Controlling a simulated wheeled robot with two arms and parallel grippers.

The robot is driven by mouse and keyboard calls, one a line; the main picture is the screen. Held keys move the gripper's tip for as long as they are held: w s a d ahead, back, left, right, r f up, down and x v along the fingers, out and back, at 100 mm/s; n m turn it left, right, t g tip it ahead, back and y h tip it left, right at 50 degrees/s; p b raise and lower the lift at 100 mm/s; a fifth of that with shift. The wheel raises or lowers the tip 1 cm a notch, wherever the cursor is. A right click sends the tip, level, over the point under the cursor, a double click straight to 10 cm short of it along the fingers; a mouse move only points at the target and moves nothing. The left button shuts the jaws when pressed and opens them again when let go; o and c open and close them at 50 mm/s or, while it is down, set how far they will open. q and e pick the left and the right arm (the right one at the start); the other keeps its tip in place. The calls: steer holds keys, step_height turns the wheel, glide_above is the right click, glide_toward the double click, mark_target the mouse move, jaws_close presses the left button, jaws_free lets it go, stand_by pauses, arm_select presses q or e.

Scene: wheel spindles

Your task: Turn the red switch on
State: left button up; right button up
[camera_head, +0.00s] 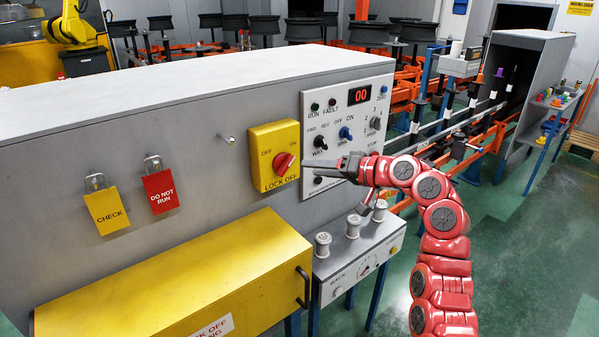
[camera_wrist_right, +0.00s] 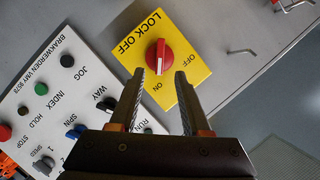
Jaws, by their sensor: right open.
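The red switch (camera_head: 285,163) is a round knob with a raised grip on a yellow plate (camera_head: 262,141) marked OFF, ON and LOCK OFF. In the right wrist view the red switch (camera_wrist_right: 158,57) has its grip lined up toward the ON label, with a pale mark at that end. My right gripper (camera_head: 305,164) is just right of the switch in the head view. In the wrist view my right gripper (camera_wrist_right: 161,74) is open, its fingertips on either side of the knob's near end; I cannot tell whether they touch it. My left gripper is not in view.
A white control panel (camera_head: 314,103) with small knobs and buttons is right of the yellow plate. Yellow CHECK (camera_head: 108,211) and red DO NOT RUN (camera_head: 160,191) tags hang at left. A yellow box (camera_head: 180,280) and a grey ledge with spools (camera_head: 352,224) jut out below.

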steer(key=b+v, duration=0.1)
steer(key=v, duration=0.8)
steer(key=shift+s+d, duration=0.2)
steer(key=shift+d, duration=0.15)
